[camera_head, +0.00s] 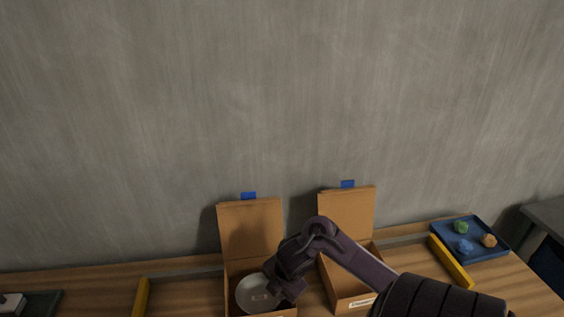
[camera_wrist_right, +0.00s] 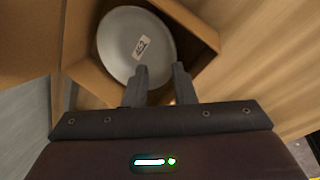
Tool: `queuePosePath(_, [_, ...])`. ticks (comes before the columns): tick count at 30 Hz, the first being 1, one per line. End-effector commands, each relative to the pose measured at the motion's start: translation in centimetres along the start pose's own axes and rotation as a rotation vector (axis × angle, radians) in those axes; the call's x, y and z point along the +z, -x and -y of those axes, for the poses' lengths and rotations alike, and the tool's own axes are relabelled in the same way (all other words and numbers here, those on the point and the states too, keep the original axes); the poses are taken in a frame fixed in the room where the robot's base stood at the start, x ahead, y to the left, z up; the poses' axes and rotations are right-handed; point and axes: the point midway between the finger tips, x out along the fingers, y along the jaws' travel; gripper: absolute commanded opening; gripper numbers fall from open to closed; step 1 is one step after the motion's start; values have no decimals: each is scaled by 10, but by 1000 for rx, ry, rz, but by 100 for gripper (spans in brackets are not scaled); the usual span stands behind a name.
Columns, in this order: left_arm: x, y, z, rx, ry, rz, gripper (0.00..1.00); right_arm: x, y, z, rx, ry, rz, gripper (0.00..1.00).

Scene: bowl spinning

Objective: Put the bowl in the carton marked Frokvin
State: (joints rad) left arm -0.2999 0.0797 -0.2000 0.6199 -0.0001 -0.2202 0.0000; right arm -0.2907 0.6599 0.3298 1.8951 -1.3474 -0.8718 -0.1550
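The pale grey bowl (camera_head: 257,294) with a small label inside lies in the left open carton (camera_head: 231,270). The wrist view also shows the bowl (camera_wrist_right: 120,40) within the carton walls (camera_wrist_right: 205,35). My right gripper (camera_head: 272,283) is over this carton at the bowl's right side. In the wrist view its fingers (camera_wrist_right: 160,68) stand apart, one over the bowl's inside and one just beyond its rim; contact is unclear. A second open carton (camera_head: 345,285) stands to the right, with a white front label too small to read. My left gripper is out of view.
A blue tray (camera_head: 490,252) with several coloured lumps is at the right. Yellow bars (camera_head: 450,262) and (camera_head: 141,298) lie on the wooden table. Both raised carton lids stand near the grey wall. My right arm crosses over the right carton.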

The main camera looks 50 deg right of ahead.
Motion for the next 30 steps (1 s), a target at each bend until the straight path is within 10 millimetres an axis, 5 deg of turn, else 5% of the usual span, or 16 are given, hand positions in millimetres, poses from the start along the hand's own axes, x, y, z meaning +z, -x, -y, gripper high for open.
queuePosePath(4, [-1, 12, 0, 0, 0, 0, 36, 1, 37, -1, 1, 6, 4, 24])
queuePosePath(10, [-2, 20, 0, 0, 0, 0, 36, 1, 64, 0, -1, 3, 4, 24])
queuePosePath(30, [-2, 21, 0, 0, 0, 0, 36, 0, 71, 0, 0, -1, -1, 24])
